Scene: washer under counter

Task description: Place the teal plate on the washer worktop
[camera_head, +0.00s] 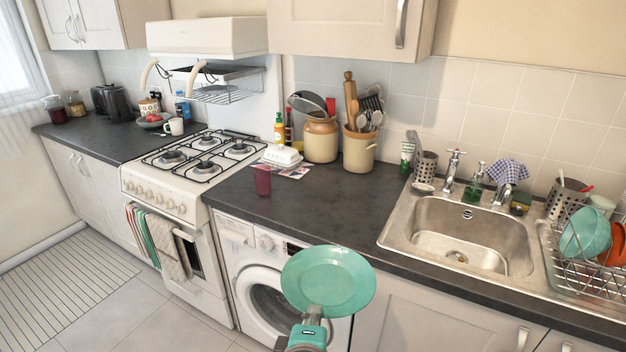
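The teal plate (328,280) is round and shallow, with its face turned up toward the camera. It is held out in front of the counter, over the washer's front in the picture. My gripper (310,330) is at the plate's near lower edge and appears shut on its rim; the fingertips are mostly hidden by the plate. The washer (238,262) is white with a round door and stands under the dark worktop (310,212). The worktop between the stove and the sink has a wide bare stretch.
A reddish tumbler (262,181) stands near the worktop's front left. A white butter dish (282,156), an earthenware jar (321,140) and a utensil crock (358,150) stand at the back. The stove (196,158) is at left, the sink (465,235) and dish rack (590,262) at right.

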